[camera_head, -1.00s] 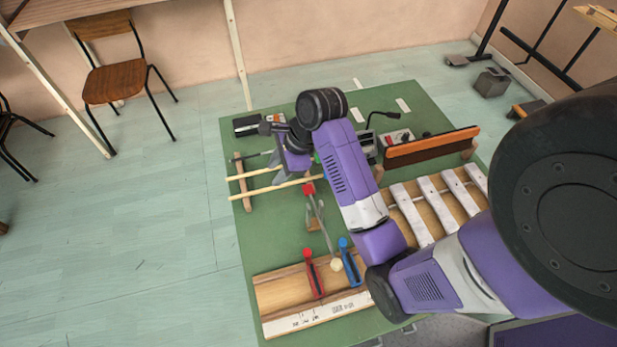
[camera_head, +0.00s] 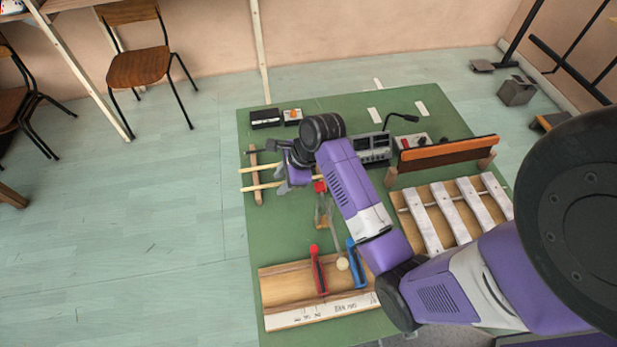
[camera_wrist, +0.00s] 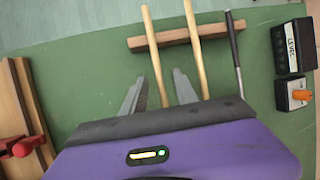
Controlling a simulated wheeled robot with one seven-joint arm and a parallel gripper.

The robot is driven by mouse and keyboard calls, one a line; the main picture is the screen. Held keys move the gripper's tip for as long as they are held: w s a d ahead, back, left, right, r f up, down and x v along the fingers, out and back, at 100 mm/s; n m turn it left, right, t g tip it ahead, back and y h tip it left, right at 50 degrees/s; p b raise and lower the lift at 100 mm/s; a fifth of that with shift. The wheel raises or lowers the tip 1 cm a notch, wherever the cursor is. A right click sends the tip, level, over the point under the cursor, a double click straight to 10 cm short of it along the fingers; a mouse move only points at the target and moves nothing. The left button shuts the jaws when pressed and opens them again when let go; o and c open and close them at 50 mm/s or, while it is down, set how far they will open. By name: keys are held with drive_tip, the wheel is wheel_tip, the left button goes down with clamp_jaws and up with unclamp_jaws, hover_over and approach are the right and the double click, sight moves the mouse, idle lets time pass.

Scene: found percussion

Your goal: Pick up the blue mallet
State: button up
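Two pale wooden sticks, apparently mallet handles, lie side by side across a wooden rest (camera_wrist: 170,36). The nearer stick (camera_head: 258,187) seems to be the blue mallet's; its head is hidden behind my arm and gripper. In the wrist view this stick (camera_wrist: 152,45) runs between my two grey fingers. The other stick (camera_wrist: 194,45) passes outside the right finger, and its head is hidden too. My gripper (camera_wrist: 160,77) is open with nothing held. In the head view my gripper (camera_head: 281,168) is over the sticks, right of the rest; its height above them is unclear.
A dark-handled tool (camera_wrist: 234,55) lies beside the sticks. Black boxes (camera_head: 265,119) stand behind. Red (camera_head: 318,270) and blue (camera_head: 356,262) clamp-like pieces sit on a wooden board nearer me. A bar instrument (camera_head: 450,215) is at right. The green mat (camera_head: 285,235) has free room between.

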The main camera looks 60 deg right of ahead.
clamp_jaws()
idle(1.3)
